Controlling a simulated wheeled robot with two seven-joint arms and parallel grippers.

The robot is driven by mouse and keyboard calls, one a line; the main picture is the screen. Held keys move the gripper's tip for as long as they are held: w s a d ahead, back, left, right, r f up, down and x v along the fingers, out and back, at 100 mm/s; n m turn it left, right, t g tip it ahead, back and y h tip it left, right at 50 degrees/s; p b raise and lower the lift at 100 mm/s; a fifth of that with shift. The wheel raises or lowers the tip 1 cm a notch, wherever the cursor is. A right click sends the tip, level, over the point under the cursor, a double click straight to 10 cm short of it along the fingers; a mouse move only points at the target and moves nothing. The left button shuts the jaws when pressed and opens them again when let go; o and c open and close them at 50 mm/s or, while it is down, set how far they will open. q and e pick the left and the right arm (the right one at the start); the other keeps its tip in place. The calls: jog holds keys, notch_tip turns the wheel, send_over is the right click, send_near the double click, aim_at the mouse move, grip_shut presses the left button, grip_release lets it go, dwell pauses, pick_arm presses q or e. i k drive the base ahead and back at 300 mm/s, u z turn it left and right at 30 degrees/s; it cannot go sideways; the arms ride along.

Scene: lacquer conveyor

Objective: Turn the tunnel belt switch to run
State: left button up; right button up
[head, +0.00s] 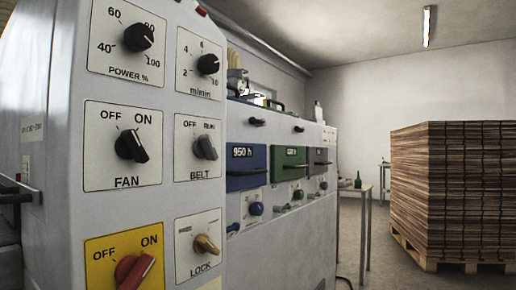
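The belt switch (205,146) is a dark rotary knob on a pale plate lettered BELT, with OFF at the upper left and RUN at the upper right. It sits on the right column of the grey control panel (60,235), close in front of me. I cannot clearly tell which mark its pointer faces. Neither of my grippers shows in the head view, and nothing touches the switch.
The fan knob (131,145) is left of the belt switch, the speed dial (208,64) above and the brass lock knob (205,244) below. A red knob (133,271) sits on a yellow plate. A stacked pallet (455,190) stands at right, with open floor before it.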

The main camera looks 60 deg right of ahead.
aim_at(203, 147)
jog(key=k, duration=0.4)
jog(key=z, duration=0.8)
